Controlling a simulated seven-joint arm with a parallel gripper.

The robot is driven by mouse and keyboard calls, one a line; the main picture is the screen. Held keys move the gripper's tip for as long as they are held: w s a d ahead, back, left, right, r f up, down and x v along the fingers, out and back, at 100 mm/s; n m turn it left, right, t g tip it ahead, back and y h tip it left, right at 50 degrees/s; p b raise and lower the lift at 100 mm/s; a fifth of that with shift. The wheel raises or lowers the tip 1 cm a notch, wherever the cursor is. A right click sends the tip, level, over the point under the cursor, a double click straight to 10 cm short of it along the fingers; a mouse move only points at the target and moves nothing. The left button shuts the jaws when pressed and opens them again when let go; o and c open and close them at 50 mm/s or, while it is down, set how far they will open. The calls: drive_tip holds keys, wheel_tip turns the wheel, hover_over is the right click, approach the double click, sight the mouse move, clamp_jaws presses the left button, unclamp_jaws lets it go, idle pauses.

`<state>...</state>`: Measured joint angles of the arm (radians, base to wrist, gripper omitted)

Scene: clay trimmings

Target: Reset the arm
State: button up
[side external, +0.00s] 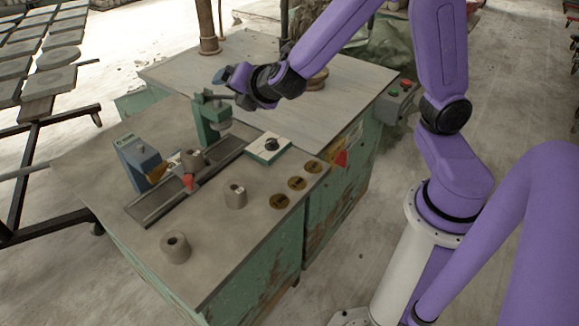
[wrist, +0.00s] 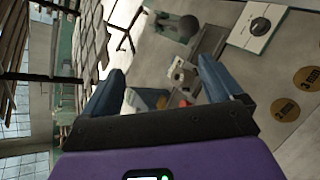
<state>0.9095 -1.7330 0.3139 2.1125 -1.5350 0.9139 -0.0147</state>
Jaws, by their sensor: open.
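My gripper (side external: 222,75) is open and empty, raised above the far part of the green workbench (side external: 225,265) in the side view. In the wrist view its two blue fingers (wrist: 165,90) are spread wide with nothing held between them. A green press-like device (side external: 210,118) stands on the bench just below the gripper. Two more grey clay cylinders stand on the bench top, one at the middle (side external: 235,195) and one near the left front (side external: 176,247).
A blue-grey box device (side external: 136,160) stands behind the dark rail (side external: 160,207). A white panel with a black knob (side external: 268,149) and three brass discs (side external: 297,183) are on the bench. A lighter tabletop (side external: 255,70) adjoins it. Racks of grey slabs (side external: 50,82) stand at left.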

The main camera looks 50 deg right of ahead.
drive_tip(key=s+d+f+m+g+y, duration=0.1)
drive_tip(key=s+m+g, duration=0.4)
drive_tip(key=s, duration=1)
drive_tip(key=s+f+m+g+y, duration=0.2)
drive_tip(key=s+m+g, duration=0.3)
drive_tip(key=s, duration=0.9)
drive_tip(key=shift+s+d+f+g+y, duration=0.3)
drive_tip(key=shift+s+d+g+y, duration=0.15)
drive_tip(key=shift+g, duration=0.25)
